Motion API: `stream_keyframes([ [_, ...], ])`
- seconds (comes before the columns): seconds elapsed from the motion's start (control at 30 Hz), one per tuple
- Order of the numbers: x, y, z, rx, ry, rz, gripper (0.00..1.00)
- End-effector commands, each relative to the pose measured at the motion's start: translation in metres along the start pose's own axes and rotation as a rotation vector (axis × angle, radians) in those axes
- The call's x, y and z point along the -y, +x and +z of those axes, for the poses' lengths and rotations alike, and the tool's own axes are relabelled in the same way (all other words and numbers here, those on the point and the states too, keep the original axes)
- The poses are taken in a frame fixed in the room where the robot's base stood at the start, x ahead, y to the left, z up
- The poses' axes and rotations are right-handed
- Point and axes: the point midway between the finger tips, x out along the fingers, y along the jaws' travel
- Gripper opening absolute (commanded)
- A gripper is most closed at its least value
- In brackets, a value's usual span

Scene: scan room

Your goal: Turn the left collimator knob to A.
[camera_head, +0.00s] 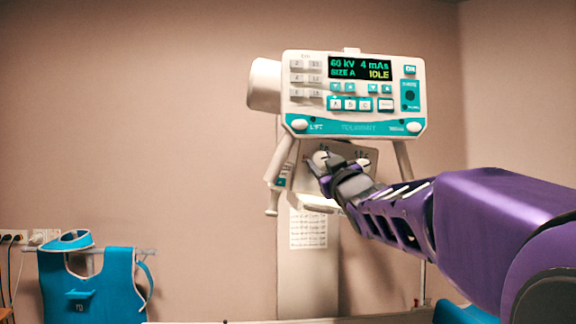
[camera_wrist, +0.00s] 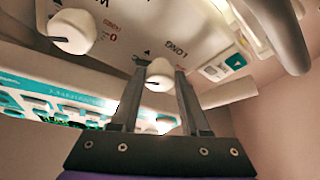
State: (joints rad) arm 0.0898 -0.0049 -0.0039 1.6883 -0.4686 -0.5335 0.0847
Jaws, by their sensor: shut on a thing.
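The left collimator knob (camera_head: 320,157) is a small white knob on the collimator face (camera_head: 338,150), under the control console. My gripper (camera_head: 324,168) is at this knob. In the wrist view, which looks upside down, the two fingers of my gripper (camera_wrist: 160,84) are closed on either side of the left knob (camera_wrist: 159,73), beside the printed word LONG. The second knob (camera_wrist: 72,31) stands free; it also shows in the head view (camera_head: 363,162). I cannot make out where the held knob points.
The console (camera_head: 352,128) above has buttons and a screen (camera_head: 360,68) reading 60 kV, 4 mAs, SIZE A, IDLE. White handles (camera_head: 280,165) flank the collimator. A printed sheet (camera_head: 308,228) hangs below. A blue apron (camera_head: 90,285) hangs at the lower left, well away.

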Motion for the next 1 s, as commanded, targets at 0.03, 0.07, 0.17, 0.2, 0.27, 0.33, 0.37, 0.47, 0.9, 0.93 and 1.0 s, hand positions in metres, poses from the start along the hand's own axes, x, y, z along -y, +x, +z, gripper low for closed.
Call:
stream_keyframes([
  [0.03, -0.0023, 0.0012, -0.0028, -0.002, -0.044, -0.017, 0.0],
  [0.07, -0.0028, 0.0014, -0.0031, -0.001, -0.07, -0.028, 0.0],
  [0.17, -0.0041, 0.0018, -0.0038, 0.0, -0.157, -0.064, 0.0],
  [0.2, -0.0042, 0.002, -0.0044, -0.001, -0.192, -0.079, 0.0],
  [0.27, -0.0045, 0.0022, -0.0048, -0.001, -0.245, -0.101, 0.0],
  [0.33, -0.0052, 0.0022, -0.0051, -0.001, -0.305, -0.126, 0.0],
  [0.37, -0.0055, 0.0022, -0.0053, -0.002, -0.332, -0.137, 0.0],
  [0.47, -0.0059, 0.0021, -0.0052, -0.002, -0.421, -0.174, 0.0],
  [0.9, -0.0068, 0.0018, -0.005, -0.004, -0.769, -0.316, 0.0],
  [0.93, -0.0068, 0.0019, -0.005, -0.004, -0.787, -0.324, 0.0],
  [1.0, -0.0069, 0.0021, -0.0055, -0.005, -0.825, -0.339, 0.0],
])
